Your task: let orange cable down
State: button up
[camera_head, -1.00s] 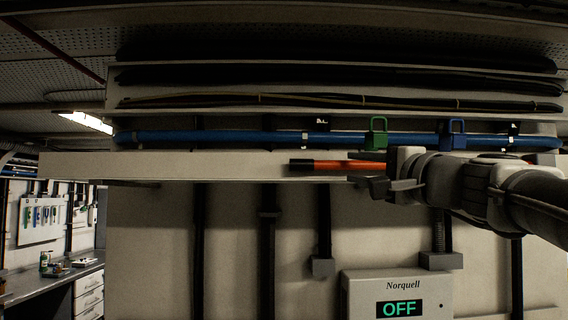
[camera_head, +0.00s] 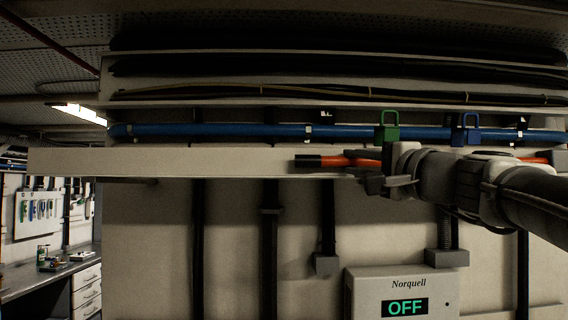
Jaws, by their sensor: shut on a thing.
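The orange cable (camera_head: 358,162) lies level across the front of the pale tray wall, with a black left end. More of it shows to the right, beyond my arm (camera_head: 534,155). My gripper (camera_head: 372,182) is at the cable near its left end and is shut on it; my wrist hides much of the jaws and the cable's middle part. The blue cable (camera_head: 250,131) runs behind and above it, with a green padlock-shaped clip (camera_head: 387,128) and a blue one (camera_head: 471,131).
The pale tray wall (camera_head: 170,162) runs along below the blue cable. Black cables (camera_head: 300,70) lie on the shelves above. Below are dark vertical conduits (camera_head: 270,250) and a Norquell box (camera_head: 402,290) reading OFF. A workbench (camera_head: 50,270) stands at lower left.

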grip_shut()
dwell(1.0)
jog(key=d+f+n+g+b, duration=0.1)
jog(key=d+f+n+b, duration=0.1)
jog(key=f+b, duration=0.7)
jog(key=d+f+n+g+b, duration=0.1)
jog(key=d+f+n+b, duration=0.2)
jog(key=f+b, duration=0.6)
jog(key=shift+f+n, duration=0.3)
jog(key=shift+f, duration=0.35)
jog(key=shift+o, duration=1.9)
grip_release()
